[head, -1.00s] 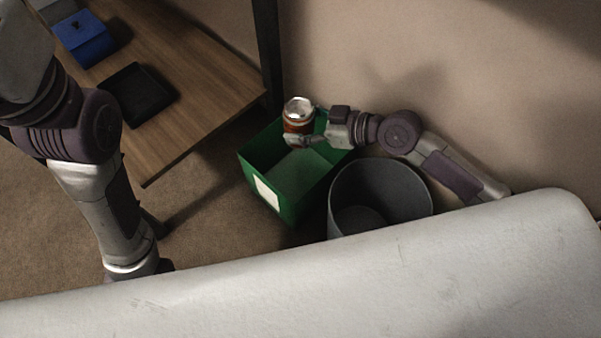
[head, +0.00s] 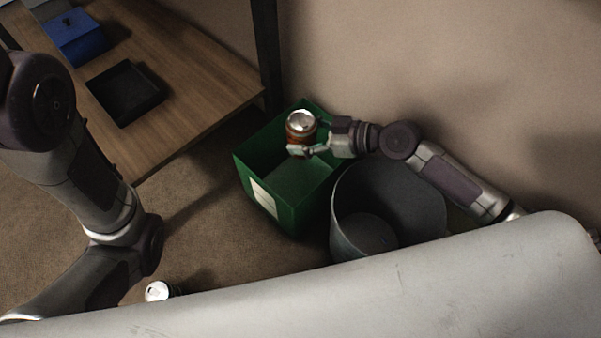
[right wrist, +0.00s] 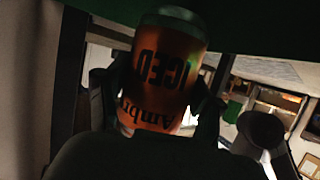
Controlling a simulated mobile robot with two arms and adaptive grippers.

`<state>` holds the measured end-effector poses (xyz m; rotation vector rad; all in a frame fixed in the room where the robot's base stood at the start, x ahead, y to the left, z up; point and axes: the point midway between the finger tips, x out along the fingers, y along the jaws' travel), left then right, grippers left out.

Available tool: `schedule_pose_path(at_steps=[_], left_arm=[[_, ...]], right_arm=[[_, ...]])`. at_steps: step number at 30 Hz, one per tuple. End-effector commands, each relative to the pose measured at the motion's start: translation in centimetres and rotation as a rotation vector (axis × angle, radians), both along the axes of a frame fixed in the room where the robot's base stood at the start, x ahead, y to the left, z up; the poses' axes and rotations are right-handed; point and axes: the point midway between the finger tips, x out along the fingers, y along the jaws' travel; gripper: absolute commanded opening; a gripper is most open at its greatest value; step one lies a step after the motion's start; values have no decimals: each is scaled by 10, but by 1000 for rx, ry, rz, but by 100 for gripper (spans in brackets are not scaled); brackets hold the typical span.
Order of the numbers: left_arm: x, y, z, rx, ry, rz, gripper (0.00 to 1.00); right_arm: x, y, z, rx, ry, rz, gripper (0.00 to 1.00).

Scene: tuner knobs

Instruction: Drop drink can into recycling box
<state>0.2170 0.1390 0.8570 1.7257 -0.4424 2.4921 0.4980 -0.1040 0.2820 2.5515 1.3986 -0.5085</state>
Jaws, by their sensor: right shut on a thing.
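The drink can (head: 301,127), orange-red with a silver top, is upright in my right gripper (head: 308,149). It shows over the far right part of the open green recycling box (head: 294,215); I cannot tell its exact height against the rim. In the right wrist view the can (right wrist: 165,75) fills the space between the two fingers of the gripper (right wrist: 160,115), with dark lettering on its orange side. A green surface shows behind it. My left arm comes in from the left, but its gripper is not in view.
A grey round bin (head: 348,225) stands close right of the box. A wooden table (head: 190,75) at upper left holds a black tray (head: 125,92) and a blue box (head: 78,36). A silver can-like top (head: 158,291) shows at lower left, partly hidden.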

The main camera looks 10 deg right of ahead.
Motion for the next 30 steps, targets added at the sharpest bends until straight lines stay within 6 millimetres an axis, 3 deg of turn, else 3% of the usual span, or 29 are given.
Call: schedule_pose_path(at_steps=[6, 7, 12, 23, 30], left_arm=[[0, 0, 0, 0, 0, 0, 40], [0, 0, 0, 0, 0, 0, 40], [0, 0, 0, 1, -1, 0, 40], [1, 0, 2, 0, 4, 0, 40], [1, 0, 29, 0, 2, 0, 40]], right_arm=[[0, 0, 0, 0, 0, 0, 49], [0, 0, 0, 0, 0, 0, 68], [0, 0, 0, 0, 0, 0, 96], [0, 0, 2, 0, 0, 0, 96], [0, 0, 35, -1, -3, 1, 96]])
